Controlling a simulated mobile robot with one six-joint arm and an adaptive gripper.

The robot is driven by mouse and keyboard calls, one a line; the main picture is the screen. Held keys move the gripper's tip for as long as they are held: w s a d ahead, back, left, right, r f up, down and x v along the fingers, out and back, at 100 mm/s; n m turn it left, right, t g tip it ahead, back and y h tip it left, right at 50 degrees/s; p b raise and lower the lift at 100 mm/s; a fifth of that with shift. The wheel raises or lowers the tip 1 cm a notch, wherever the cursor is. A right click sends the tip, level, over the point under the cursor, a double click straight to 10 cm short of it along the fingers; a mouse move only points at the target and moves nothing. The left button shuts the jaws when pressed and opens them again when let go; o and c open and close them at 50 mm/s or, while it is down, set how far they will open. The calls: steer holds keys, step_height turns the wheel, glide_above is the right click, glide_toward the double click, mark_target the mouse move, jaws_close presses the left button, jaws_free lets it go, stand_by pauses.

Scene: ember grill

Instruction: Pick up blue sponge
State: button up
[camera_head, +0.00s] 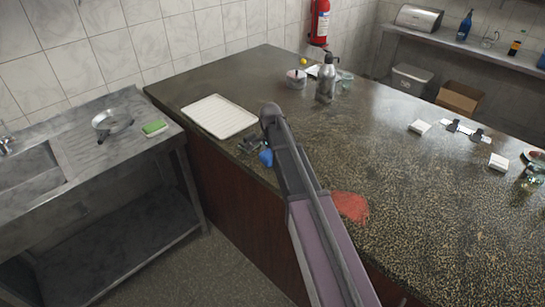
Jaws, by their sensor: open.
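A small blue shape (265,158) shows at the near edge of the dark counter, right beside my gripper. It is too small and partly covered to tell surely whether it is the blue sponge. My gripper (248,145) is the dark shape just left of it, low over the counter edge, with its jaws open. I cannot tell whether the jaws touch the blue shape. My forearm hides part of the counter to the right. A green sponge (154,128) lies on the metal sink unit at left.
A white tray (219,116) lies just behind my gripper on the counter (430,190). A red cloth (350,206) lies right of my arm. A grey bottle (326,78) stands at the back. A metal pan (112,122) sits by the sink. The counter's right middle has free room.

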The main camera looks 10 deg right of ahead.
steer(key=c, duration=0.8)
steer(key=shift+o, duration=0.2)
steer(key=shift+r, duration=0.1)
step_height(320, 180, up, 3)
steer(key=p, duration=0.3)
steer(key=shift+r, duration=0.15)
steer(key=s+a+r+p, duration=0.1)
steer(key=s+a+p, duration=0.1)
steer(key=s, duration=1.3)
steer(key=shift+s+a+r, duration=0.25)
steer(key=shift+s+a, duration=0.1)
steer(key=shift+s, duration=0.05)
